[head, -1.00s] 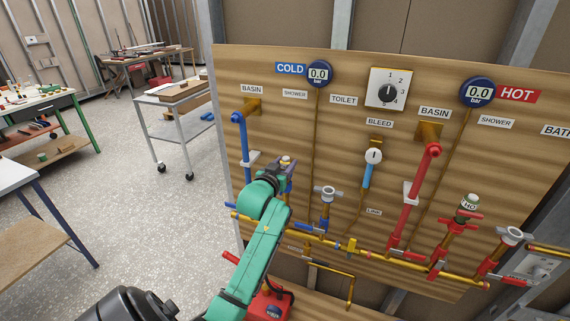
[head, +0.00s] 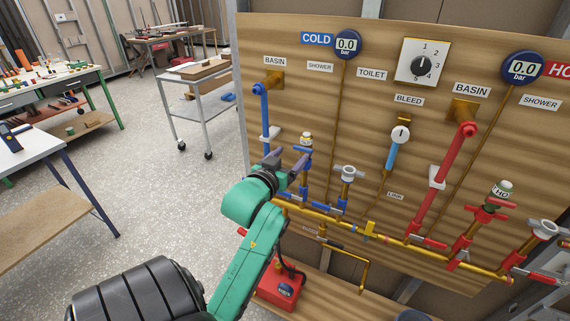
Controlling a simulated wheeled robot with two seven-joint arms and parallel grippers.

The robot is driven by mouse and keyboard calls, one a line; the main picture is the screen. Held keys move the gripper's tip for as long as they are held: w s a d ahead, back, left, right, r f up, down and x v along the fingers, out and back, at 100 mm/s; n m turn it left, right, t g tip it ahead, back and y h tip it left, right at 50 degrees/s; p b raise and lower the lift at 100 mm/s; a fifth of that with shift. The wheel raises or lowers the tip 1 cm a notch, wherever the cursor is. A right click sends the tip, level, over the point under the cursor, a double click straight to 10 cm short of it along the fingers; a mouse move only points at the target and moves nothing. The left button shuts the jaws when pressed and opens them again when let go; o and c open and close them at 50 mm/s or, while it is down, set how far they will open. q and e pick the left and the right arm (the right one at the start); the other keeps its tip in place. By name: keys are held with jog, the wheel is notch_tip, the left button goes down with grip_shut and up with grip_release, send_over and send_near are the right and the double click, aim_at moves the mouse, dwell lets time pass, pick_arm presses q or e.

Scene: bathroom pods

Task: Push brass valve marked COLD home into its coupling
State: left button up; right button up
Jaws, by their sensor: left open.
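The COLD valve (head: 306,140) stands on the blue branch at the left of the wooden board, with a pale cap on top and a blue handle. Its lower part is partly hidden by my left gripper, so I cannot tell how deep it sits in its coupling. My left gripper (head: 290,162) is open just below and left of the valve's cap, its dark fingers pointing up and right. I cannot tell whether a finger touches the valve. My right gripper is not in view.
A grey-handled valve (head: 347,172) stands close on the right. The blue basin pipe (head: 263,115) rises at the left. A brass pipe (head: 325,220) runs along the board below. A red pump box (head: 281,289) sits under it. Open floor lies left.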

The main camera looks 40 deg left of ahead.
pick_arm(q)
jog(key=v, duration=0.3)
dwell(0.5)
